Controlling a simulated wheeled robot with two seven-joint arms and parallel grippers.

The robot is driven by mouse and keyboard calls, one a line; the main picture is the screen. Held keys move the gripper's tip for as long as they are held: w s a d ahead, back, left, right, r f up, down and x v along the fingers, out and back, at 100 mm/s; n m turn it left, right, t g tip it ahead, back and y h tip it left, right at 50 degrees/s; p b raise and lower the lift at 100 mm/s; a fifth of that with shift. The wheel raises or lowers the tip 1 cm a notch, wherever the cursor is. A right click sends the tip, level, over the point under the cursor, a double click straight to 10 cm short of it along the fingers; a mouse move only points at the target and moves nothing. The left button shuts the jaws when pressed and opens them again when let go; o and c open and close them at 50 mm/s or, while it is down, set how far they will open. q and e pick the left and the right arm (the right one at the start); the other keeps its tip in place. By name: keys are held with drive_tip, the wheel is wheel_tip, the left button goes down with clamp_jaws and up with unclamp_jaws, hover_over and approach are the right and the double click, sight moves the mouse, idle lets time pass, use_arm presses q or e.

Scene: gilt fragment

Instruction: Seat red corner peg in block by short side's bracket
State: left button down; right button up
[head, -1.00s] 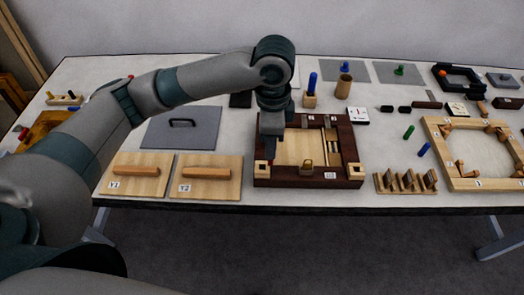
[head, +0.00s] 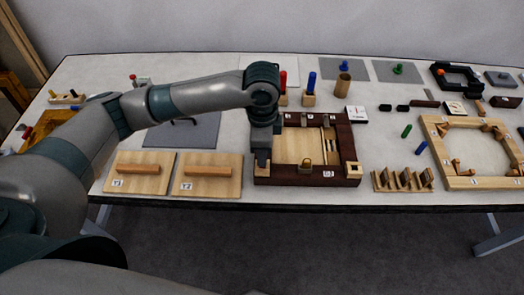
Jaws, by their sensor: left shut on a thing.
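A red peg (head: 283,82) stands upright in a small wooden block (head: 283,99) at the back of the table, beside a blue peg (head: 311,83) in a similar block (head: 309,99). My left gripper (head: 262,163) points down at the front left corner of a dark wooden frame (head: 310,182). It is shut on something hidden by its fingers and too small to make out. A pale corner block (head: 352,169) with a dark hole sits at the frame's front right corner. The front left corner is largely covered by the gripper. My right gripper is not in view.
Boards with handles (head: 139,172) (head: 208,175) lie left of the dark frame. A pale frame with brackets (head: 452,183) and a slotted rack (head: 403,187) lie right. Loose green (head: 407,130) and blue (head: 422,148) pegs lie between. A cup (head: 342,86) stands behind.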

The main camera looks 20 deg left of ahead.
use_arm(q)
drive_tip(key=shift+f, duration=0.2)
drive_tip(key=c, duration=1.8)
unclamp_jaws()
drive_tip(key=shift+c, duration=0.2)
drive_tip(key=shift+r, duration=0.15)
drive_tip(key=shift+r+b, duration=0.35)
drive_tip(key=shift+r, duration=0.3)
wheel_tip(320, 180, up, 11)
drive_tip(key=b, duration=0.2)
drive_tip(key=shift+f+b, duration=0.15)
drive_tip(key=shift+b, duration=0.15)
